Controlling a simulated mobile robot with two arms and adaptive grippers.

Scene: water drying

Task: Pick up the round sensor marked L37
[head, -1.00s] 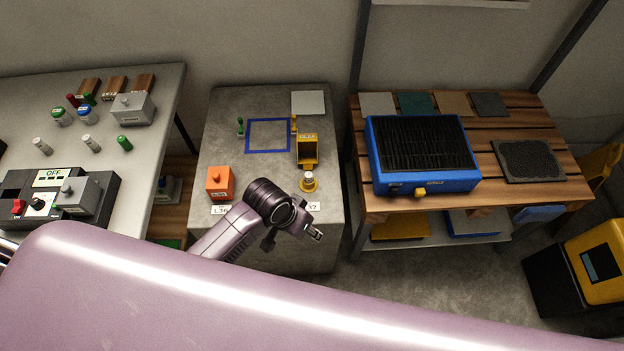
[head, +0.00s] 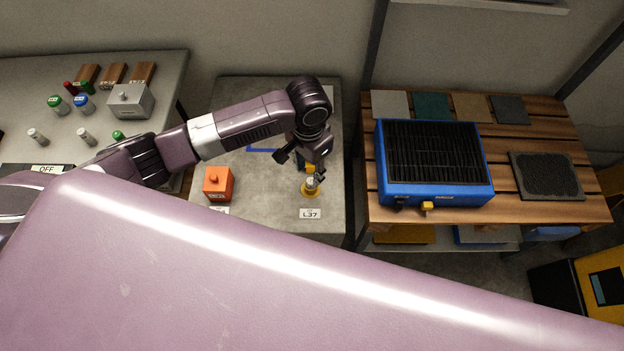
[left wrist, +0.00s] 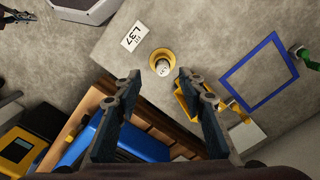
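The round sensor (head: 311,187) has a yellow round base with a pale, small round top. It stands on the grey table behind the white L37 label (head: 310,213). My left gripper (head: 306,165) is just behind and above it and partly covers the yellow bracket there. In the left wrist view the left gripper (left wrist: 158,79) is open, with nothing between its fingers. The sensor (left wrist: 162,62) shows just beyond the fingertips, roughly centred between them and apart from both. A dark jointed part at that view's top left may be my right gripper; its fingers are unclear.
An orange block (head: 218,185) stands left of the sensor. A blue square outline (left wrist: 259,72) marks the table, and a yellow bracket (left wrist: 187,105) stands close to the sensor. A blue dryer-like box (head: 435,165) is on the wooden bench at right.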

